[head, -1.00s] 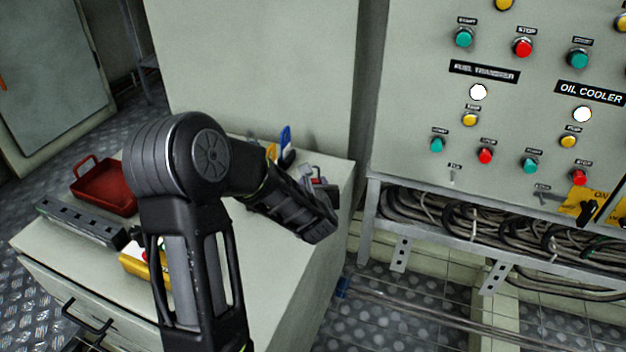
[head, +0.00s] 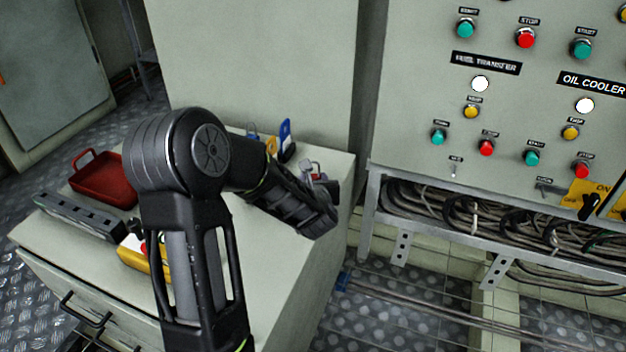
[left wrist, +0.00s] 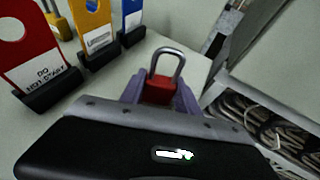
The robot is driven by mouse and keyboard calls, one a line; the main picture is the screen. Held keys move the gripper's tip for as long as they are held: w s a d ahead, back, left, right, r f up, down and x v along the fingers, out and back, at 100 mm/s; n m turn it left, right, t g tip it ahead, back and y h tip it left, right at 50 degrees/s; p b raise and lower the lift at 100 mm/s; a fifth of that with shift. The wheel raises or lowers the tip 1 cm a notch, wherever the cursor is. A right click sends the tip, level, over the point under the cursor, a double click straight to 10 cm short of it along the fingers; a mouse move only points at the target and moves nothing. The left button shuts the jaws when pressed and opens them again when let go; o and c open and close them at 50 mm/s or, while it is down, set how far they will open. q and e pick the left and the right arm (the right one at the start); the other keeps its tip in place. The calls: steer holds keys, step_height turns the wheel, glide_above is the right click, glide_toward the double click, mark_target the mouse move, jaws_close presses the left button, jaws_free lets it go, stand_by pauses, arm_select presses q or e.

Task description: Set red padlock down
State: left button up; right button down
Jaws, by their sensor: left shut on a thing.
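The red padlock (left wrist: 159,90) with its grey shackle shows in the left wrist view, between the purple-grey fingers of my left gripper (left wrist: 160,95). The gripper is shut on the padlock's body, and the shackle points away from the wrist. It is over or at the cabinet top (left wrist: 85,85); I cannot tell whether the padlock touches the surface. In the head view the left gripper (head: 315,180) is mostly hidden behind my left arm, near the cabinet's back right corner. My right gripper is not in view.
Red, yellow and blue tags in black holders stand left of the padlock; the blue tag (head: 286,135) shows in the head view. A red tray (head: 103,182), a grey slotted block (head: 80,215) and a yellow box (head: 145,258) lie left. A control panel (head: 500,100) stands right.

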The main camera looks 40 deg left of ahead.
arm_select(q)
steer(key=shift+f+b, duration=0.3)
steer(key=shift+b, duration=0.05)
steer(key=o, duration=1.2)
steer(key=shift+o, duration=0.2)
steer(key=p+v, duration=0.2)
steer(key=v, duration=0.5)
steer(key=shift+r, duration=0.2)
steer(key=shift+s+d, duration=0.25)
steer(key=shift+s, duration=0.05)
